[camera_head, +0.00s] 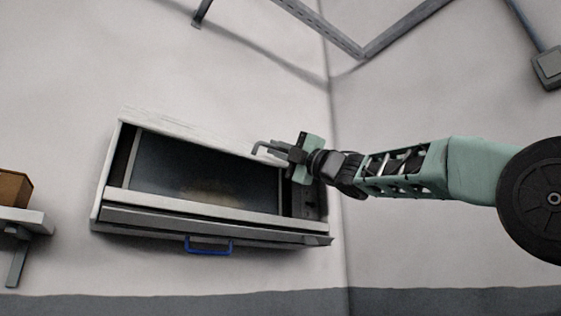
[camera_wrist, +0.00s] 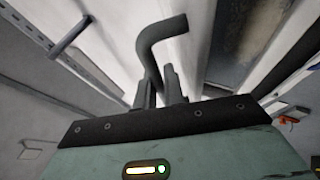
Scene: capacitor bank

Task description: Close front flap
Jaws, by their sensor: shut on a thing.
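A white wall cabinet (camera_head: 110,172) hangs in the head view with its dark inside showing. Its front flap (camera_head: 215,230) is open, seen almost edge-on along the bottom of the opening. A blue handle (camera_head: 208,252) hangs from the flap. My gripper (camera_head: 280,151) is in front of the cabinet's upper right part, above and right of the blue handle. It is shut on a bent grey rod (camera_head: 260,147), which points left in the head view. The rod (camera_wrist: 150,50) also shows between the fingers in the wrist view. I cannot tell whether it touches the cabinet.
A shelf (camera_head: 35,222) with a brown box (camera_head: 14,188) is on the wall at the left. A metal bracket frame (camera_head: 325,28) is above. A grey box (camera_head: 548,67) with a conduit is on the right wall. The wall below the cabinet looks clear.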

